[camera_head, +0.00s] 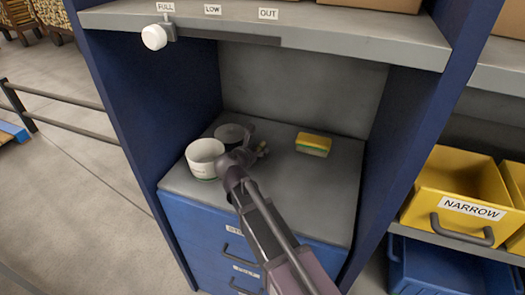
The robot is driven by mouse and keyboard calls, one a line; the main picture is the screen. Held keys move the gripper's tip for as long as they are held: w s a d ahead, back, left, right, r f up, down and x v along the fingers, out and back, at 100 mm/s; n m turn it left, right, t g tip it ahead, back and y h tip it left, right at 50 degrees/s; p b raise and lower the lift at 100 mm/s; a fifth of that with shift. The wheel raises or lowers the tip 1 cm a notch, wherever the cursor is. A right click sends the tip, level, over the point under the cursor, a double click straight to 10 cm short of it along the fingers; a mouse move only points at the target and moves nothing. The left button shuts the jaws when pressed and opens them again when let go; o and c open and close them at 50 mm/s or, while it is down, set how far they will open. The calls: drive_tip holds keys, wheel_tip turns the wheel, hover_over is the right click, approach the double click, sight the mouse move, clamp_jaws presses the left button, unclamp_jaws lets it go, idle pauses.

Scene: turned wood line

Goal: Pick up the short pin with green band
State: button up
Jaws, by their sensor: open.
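I cannot make out a short pin with a green band; it may be hidden behind my gripper or inside a container. My gripper (260,149) is open, over the grey top of the blue drawer cabinet, and its fingers are small and partly hidden by my wrist. A white round pot (203,165) with a small greenish mark stands just left of my gripper. A dark round container (229,132) stands behind the pot. I cannot tell what either holds.
A yellow and green sponge (313,144) lies to the right on the grey top (325,190). Blue side walls and an upper shelf (330,35) enclose the space. A white knob (154,37) hangs at the shelf edge. A yellow bin (460,185) labelled NARROW stands outside, right.

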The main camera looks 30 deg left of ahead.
idle(0.4)
drive_tip(key=c, duration=0.9)
drive_tip(key=shift+o, duration=0.2)
drive_tip(key=shift+r, duration=0.1)
wheel_tip(320, 180, up, 3)
drive_tip(key=p, duration=0.3)
drive_tip(key=shift+r, duration=0.1)
drive_tip(key=shift+s+r+p, duration=0.15)
drive_tip(key=shift+r+p, duration=0.2)
drive_tip(key=shift+p, duration=0.25)
drive_tip(key=s, duration=0.5)
drive_tip(key=s+d, duration=0.1)
drive_tip(key=s, duration=0.4)
drive_tip(key=s+r+p, duration=0.1)
drive_tip(key=s, duration=0.4)
drive_tip(key=shift+s+d, duration=0.3)
drive_tip(key=shift+d, duration=0.1)
